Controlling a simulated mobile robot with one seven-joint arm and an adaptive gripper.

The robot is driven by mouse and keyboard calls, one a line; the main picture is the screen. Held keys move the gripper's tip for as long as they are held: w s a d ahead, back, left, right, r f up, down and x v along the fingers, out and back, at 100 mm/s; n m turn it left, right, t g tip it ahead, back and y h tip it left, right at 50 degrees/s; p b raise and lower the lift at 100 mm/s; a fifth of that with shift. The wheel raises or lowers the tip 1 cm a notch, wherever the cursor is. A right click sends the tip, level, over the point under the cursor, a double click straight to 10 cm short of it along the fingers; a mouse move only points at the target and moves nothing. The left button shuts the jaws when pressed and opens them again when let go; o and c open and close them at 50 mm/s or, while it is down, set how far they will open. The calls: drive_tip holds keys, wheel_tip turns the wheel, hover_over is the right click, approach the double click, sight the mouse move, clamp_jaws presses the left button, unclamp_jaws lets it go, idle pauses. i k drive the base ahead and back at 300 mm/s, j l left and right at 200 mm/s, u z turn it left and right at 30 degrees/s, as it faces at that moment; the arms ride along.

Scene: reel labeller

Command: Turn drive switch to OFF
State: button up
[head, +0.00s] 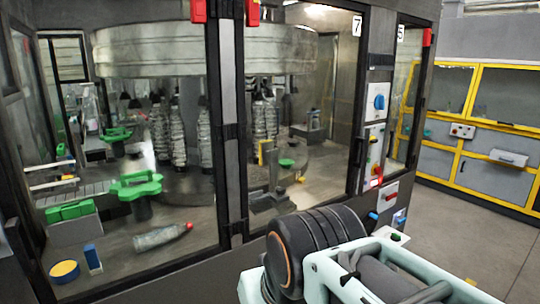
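A blue rotary switch (379,101) on a white plate is mounted on the dark post between the glass doors, right of centre. Below it is a narrow control panel (375,150) with several small coloured buttons or knobs. My arm fills the bottom centre and right.
The labelling machine's glass doors (290,130) appear closed, with bottles and green parts behind them. A bottle (162,237) lies on its side inside. A yellow-framed cabinet (480,130) stands at the right.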

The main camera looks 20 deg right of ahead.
sight(372, 140)
drive_tip(key=z, duration=1.35)
drive_tip(key=i+l+z, duration=0.1)
drive_tip(key=i, duration=0.35)
drive_tip(key=i+l+z, duration=0.1)
drive_tip(key=i+l, duration=0.15)
drive_tip(key=i, duration=0.15)
drive_tip(key=i+l+z, duration=0.1)
drive_tip(key=i, duration=0.35)
